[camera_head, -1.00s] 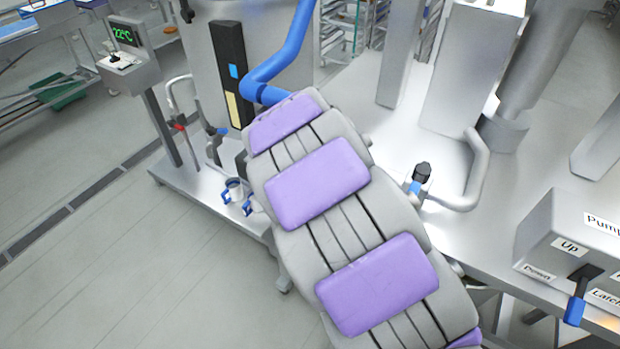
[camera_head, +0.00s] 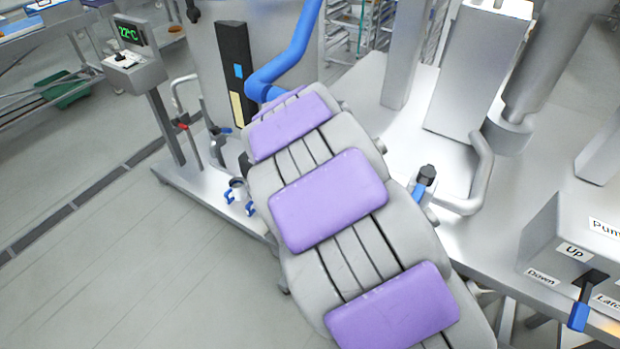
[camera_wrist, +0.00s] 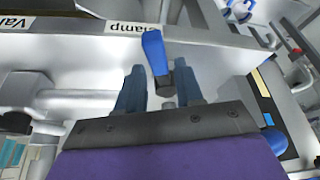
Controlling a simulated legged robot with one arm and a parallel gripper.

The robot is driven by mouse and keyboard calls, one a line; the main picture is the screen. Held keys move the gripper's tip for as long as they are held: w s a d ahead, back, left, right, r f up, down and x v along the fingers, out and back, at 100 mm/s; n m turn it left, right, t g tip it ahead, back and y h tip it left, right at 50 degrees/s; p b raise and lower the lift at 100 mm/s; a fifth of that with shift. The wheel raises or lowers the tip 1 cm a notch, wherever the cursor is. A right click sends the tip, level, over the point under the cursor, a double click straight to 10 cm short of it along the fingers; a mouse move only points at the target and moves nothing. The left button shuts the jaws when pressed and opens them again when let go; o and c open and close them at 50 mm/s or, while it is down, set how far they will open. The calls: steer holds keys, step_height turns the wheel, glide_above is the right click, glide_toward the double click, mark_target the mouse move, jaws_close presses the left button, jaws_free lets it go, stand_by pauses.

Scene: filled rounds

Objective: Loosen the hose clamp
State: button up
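In the wrist view a blue lever handle (camera_wrist: 154,50) on a dark stub stands in front of a pale panel, beside a label (camera_wrist: 132,27) that reads "lamp" with its first letter cut or blurred. My gripper (camera_wrist: 160,80) is open. Its two dark fingers are apart, one on each side of the lever's lower end; I cannot tell whether either touches it. In the head view my padded arm hides the gripper and this lever. A blue hose (camera_head: 297,55) runs down behind the arm there. The hose clamp itself cannot be made out.
A grey control box (camera_head: 560,245) with labels "Up", "Down", "Pum" and "Latc" and a blue-tipped lever (camera_head: 579,316) stands at the right. A post with a 22°C display (camera_head: 130,33) stands at the left. A metal platform (camera_head: 390,140) lies behind my arm. Floor at the lower left is clear.

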steer(key=v, duration=1.4)
steer(key=shift+p, duration=0.35)
steer(key=shift+a, duration=0.1)
